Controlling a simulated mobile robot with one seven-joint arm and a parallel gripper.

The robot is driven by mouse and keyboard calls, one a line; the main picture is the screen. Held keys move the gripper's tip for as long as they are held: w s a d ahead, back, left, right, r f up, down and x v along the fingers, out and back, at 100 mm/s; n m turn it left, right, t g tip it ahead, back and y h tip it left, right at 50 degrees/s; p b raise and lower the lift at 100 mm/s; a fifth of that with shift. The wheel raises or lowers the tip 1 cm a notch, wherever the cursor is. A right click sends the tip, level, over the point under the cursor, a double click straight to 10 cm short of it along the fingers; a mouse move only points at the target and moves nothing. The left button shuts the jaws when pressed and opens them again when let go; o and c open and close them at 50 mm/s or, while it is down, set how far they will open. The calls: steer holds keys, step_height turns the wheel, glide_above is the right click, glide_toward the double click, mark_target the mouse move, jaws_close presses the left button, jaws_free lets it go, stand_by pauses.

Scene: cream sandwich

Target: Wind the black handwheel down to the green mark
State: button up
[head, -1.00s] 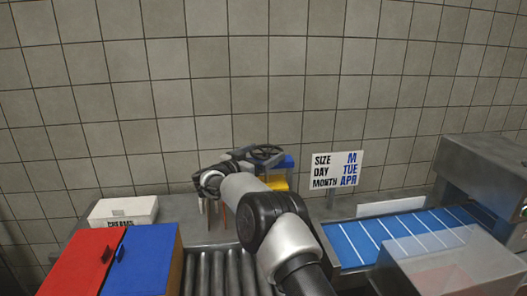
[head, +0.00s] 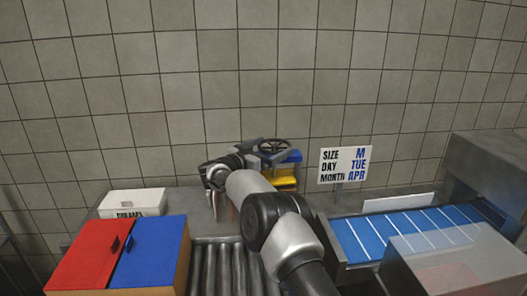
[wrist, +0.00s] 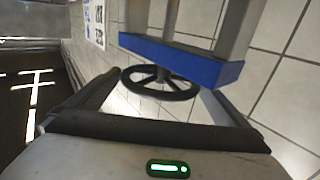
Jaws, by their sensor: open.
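The black handwheel (head: 274,146) sits on top of a stand with a blue plate (head: 290,157) and a yellow part (head: 284,180) below. In the wrist view the spoked handwheel (wrist: 166,95) shows between my two dark fingers, beside the blue plate (wrist: 185,62). My gripper (wrist: 161,82) is open, with a finger on either side of the wheel in the picture. I cannot tell whether the fingers touch the rim. In the head view my gripper (head: 250,150) is just left of the wheel, partly hidden by my arm. I cannot make out the green mark.
A sign (head: 345,165) stands right of the wheel. A blue belt (head: 400,235) and a clear cover (head: 450,262) are at the right. A roller bed (head: 215,268) lies in front. Red (head: 85,255) and blue (head: 150,252) lids and a white box (head: 132,203) are left.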

steer(key=v, duration=1.7)
steer(key=shift+s, duration=0.15)
steer(key=shift+a, duration=0.1)
